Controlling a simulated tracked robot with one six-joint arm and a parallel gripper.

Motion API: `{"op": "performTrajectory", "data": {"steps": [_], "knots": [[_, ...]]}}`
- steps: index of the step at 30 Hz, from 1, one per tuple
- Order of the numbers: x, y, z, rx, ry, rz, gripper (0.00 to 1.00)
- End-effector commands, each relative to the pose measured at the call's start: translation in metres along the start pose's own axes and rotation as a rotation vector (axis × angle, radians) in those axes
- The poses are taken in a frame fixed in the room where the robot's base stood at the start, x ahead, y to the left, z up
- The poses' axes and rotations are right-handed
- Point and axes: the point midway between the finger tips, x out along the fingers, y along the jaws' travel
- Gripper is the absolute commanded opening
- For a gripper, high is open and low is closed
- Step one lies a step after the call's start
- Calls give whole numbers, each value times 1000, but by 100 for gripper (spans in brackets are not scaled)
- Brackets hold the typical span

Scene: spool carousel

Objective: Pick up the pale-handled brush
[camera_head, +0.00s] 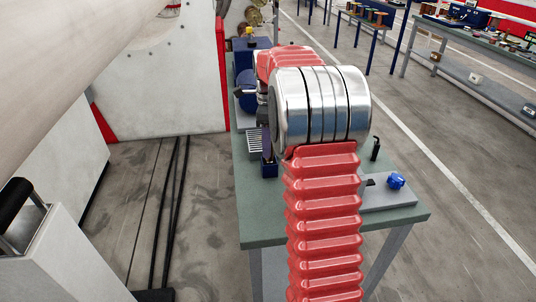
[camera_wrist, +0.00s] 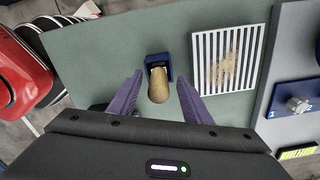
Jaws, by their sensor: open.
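The brush's pale tan handle (camera_wrist: 160,87) points toward the camera in the wrist view, with its rounded end nearest. Its far part sits in a small dark blue holder (camera_wrist: 157,61) on the green table top; the bristles are hidden. My gripper (camera_wrist: 159,79) is open, with one purple finger on each side of the handle. Clear gaps show between the handle and both fingers. In the head view, the blue holder (camera_head: 269,169) shows at the table's left edge, and my arm hides much of the area around it.
A black-and-white striped plate (camera_wrist: 228,60) with a brownish patch lies right of the holder. A grey panel (camera_wrist: 285,60) with a knob stands farther right. The green table (camera_head: 262,222) has bare surface near its front. A blue knob (camera_head: 396,181) sits at its right.

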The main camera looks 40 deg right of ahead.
Motion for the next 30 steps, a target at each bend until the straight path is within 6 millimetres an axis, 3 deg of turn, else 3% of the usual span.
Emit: {"op": "performTrajectory", "data": {"steps": [7, 24, 30], "knots": [[28, 0, -1, 0, 1, 2, 44], [29, 0, 0, -1, 0, 0, 44], [29, 0, 0, -1, 0, 0, 30]]}}
